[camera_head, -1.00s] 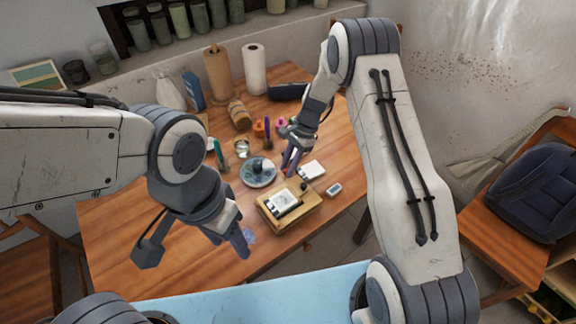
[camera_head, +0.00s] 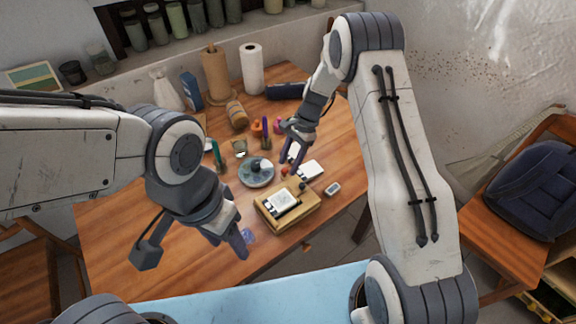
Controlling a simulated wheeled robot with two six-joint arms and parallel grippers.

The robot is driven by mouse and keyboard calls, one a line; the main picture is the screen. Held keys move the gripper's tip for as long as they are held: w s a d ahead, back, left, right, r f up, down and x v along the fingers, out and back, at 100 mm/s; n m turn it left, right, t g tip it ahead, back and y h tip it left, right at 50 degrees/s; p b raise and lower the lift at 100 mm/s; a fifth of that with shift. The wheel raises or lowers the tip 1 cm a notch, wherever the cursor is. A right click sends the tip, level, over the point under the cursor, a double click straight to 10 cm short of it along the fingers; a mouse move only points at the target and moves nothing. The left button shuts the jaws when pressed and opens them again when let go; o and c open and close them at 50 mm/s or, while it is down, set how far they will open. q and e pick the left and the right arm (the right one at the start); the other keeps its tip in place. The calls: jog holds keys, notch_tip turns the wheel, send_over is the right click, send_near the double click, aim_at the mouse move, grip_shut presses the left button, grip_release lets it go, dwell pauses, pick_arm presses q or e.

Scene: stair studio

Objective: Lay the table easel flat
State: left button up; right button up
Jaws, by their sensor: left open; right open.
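The table easel (camera_head: 302,218) is a low, light wooden box on the table. A white sheet with a sketch (camera_head: 284,202) lies on its top, with a dark strip at the sheet's near edge. The panel looks low; I cannot tell its exact tilt. My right gripper (camera_head: 294,166) is open, fingers pointing down, just beyond the easel's far side and apart from it. My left gripper (camera_head: 240,246) is open and empty over the table, left of and nearer than the easel.
A plate with a dark item (camera_head: 256,173) stands behind the easel. A white pad (camera_head: 311,170) and a small eraser-like block (camera_head: 332,189) lie to its right. Jars, paper rolls (camera_head: 252,68) and bottles crowd the back. The table's left part (camera_head: 120,220) is clear.

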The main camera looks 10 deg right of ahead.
pick_arm(q)
jog(key=shift+f+b, duration=0.45)
jog(key=shift+f, duration=0.1)
pick_arm(e)
jog(key=v, duration=0.8)
jog(key=shift+d+r, duration=0.15)
jog(key=shift+r, duration=0.2)
